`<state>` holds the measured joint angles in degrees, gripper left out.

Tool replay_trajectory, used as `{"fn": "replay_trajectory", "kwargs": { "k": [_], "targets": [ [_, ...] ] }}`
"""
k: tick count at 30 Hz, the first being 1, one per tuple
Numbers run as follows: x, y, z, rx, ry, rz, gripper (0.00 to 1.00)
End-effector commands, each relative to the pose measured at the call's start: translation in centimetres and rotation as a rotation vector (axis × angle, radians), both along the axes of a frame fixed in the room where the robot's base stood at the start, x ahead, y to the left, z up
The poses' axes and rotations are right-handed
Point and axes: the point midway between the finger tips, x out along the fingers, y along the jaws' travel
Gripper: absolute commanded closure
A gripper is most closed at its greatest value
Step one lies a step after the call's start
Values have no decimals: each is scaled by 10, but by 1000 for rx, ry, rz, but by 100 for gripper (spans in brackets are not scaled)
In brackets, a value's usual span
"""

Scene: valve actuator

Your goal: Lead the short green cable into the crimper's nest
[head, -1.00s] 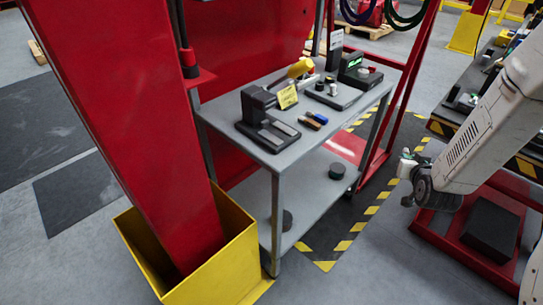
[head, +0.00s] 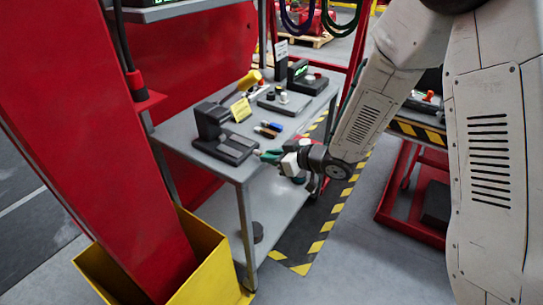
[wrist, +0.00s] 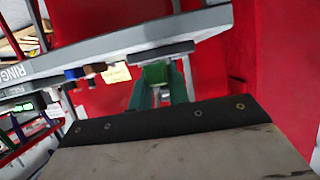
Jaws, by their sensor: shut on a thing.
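The crimper (head: 210,122) is a dark press with a yellow-ended lever (head: 248,80) and a yellow tag (head: 241,110). It stands near the front left of the grey cart top, and its low base (head: 232,148) reaches toward my gripper. My gripper (head: 270,156) is at the cart's front right edge, just right of that base, apparently with a small gap. In the wrist view its green fingers (wrist: 160,92) are shut on the short green cable (wrist: 155,74), of which only a small green part shows. The nest and the cable's far end are too small to make out.
Blue and red-orange short pieces (head: 268,130) lie on the cart top behind my gripper. A dark panel with knobs (head: 284,102) and a box with a green display (head: 298,72) stand further back. A red post (head: 90,140) rises at the left.

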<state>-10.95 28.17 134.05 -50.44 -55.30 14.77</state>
Motion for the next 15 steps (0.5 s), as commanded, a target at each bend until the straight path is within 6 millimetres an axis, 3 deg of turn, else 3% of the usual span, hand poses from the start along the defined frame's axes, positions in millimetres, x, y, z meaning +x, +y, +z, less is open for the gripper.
{"fn": "replay_trajectory", "kwargs": {
  "k": [8,15],
  "targets": [
    [-1,-2,0,-2,-1,-3,100],
    [9,12,-1,-2,-2,-2,100]
  ]
}}
